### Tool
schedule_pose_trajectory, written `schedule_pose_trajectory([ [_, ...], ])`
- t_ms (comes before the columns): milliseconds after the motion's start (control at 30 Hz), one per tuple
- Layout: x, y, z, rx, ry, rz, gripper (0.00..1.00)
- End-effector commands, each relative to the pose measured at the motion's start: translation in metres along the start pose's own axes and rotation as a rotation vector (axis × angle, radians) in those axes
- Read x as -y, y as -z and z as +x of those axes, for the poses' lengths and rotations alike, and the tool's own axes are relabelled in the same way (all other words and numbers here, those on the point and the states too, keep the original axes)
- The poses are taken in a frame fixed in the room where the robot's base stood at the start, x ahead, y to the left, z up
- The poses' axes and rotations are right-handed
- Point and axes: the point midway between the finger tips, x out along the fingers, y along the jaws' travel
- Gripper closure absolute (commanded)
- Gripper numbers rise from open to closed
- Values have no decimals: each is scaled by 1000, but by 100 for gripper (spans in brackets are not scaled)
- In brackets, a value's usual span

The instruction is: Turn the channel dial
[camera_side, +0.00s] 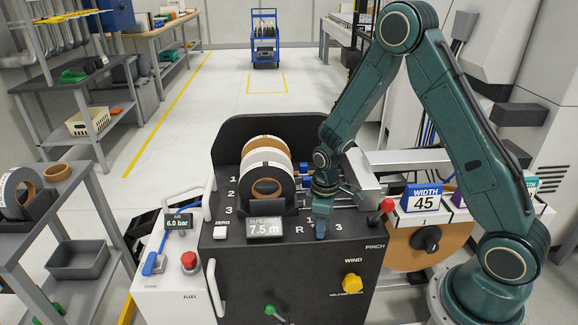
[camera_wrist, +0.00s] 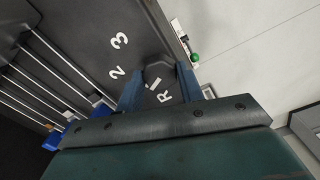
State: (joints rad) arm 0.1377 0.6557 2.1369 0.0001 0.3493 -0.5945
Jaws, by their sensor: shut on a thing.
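The channel dial (camera_wrist: 158,70) is a dark knob on the top of the black machine. In the wrist view it sits between my gripper's two blue fingers, and only part of it shows. White marks R, 1, 2 and 3 lie around it; R and 1 show between the fingers, 2 and 3 beyond the left finger. My gripper (camera_side: 320,230) points down at the dial in the side view, its fingers low at the panel; it also shows in the wrist view (camera_wrist: 158,84). It is shut on the dial. In the side view my fingers hide the dial, so its pointer cannot be read.
Tape rolls (camera_side: 267,170) stand left of my gripper, behind a display (camera_side: 267,228) reading 7.5 m. A red-knobbed lever (camera_side: 387,205) is close on the right. A yellow knob (camera_side: 352,284) and green-knobbed lever (camera_side: 270,310) are on the front. A width sign (camera_side: 424,198) reads 45.

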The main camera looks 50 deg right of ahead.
Motion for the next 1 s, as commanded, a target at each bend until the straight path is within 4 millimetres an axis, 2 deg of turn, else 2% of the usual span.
schedule_pose_trajectory([
  [1000,0,0,1,-1,1,964,86],
])
